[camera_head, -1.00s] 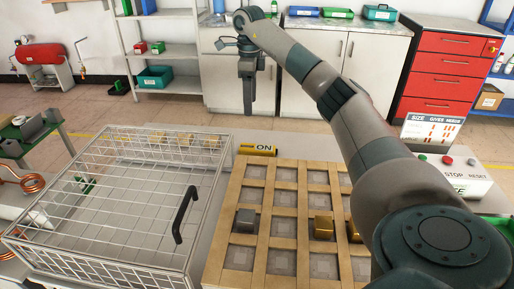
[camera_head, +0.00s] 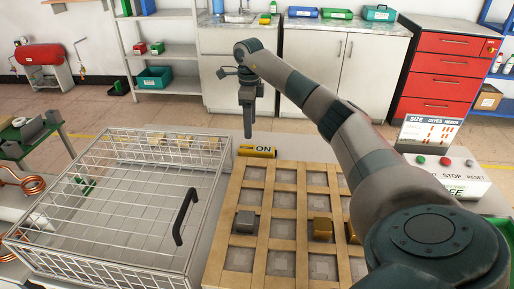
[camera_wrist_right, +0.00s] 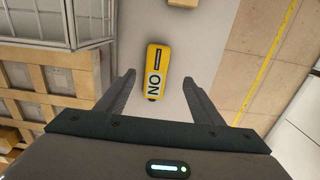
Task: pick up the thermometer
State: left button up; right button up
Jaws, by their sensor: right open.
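The thermometer (camera_head: 257,151) is a yellow body with a black tip and the letters "ON". It lies on the grey table behind the wooden tray. In the right wrist view the thermometer (camera_wrist_right: 156,73) lies ahead of and partly between the fingers, nearer the left one. My right gripper (camera_head: 248,132) points down above and just behind the thermometer in the head view. The right gripper also shows in the wrist view (camera_wrist_right: 158,85), its two fingers spread and empty. My left gripper is not in view.
A wire cage (camera_head: 110,222) with a black handle (camera_head: 185,216) stands left of the wooden tray (camera_head: 262,230), which holds a grey block (camera_head: 245,221) and brass blocks (camera_head: 322,229). A control box (camera_head: 455,177) with buttons and a sign (camera_head: 428,134) stand at right.

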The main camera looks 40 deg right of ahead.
send_over(250, 148)
jog(key=f, duration=0.4)
jog(key=shift+w+d, duration=0.15)
jog(key=shift+d, duration=0.1)
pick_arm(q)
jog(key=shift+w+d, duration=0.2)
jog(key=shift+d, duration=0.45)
pick_arm(e)
jog(key=shift+f, duration=0.1)
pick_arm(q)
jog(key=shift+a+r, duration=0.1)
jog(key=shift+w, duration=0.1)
pick_arm(e)
jog(key=shift+a+f+p, duration=0.15)
jog(key=shift+f+p, duration=0.35)
jog(key=shift+f, duration=0.1)
jog(key=f, duration=0.3)
jog(key=shift+a+p, duration=0.2)
jog(key=shift+p, duration=0.2)
jog(key=shift+f, duration=0.5)
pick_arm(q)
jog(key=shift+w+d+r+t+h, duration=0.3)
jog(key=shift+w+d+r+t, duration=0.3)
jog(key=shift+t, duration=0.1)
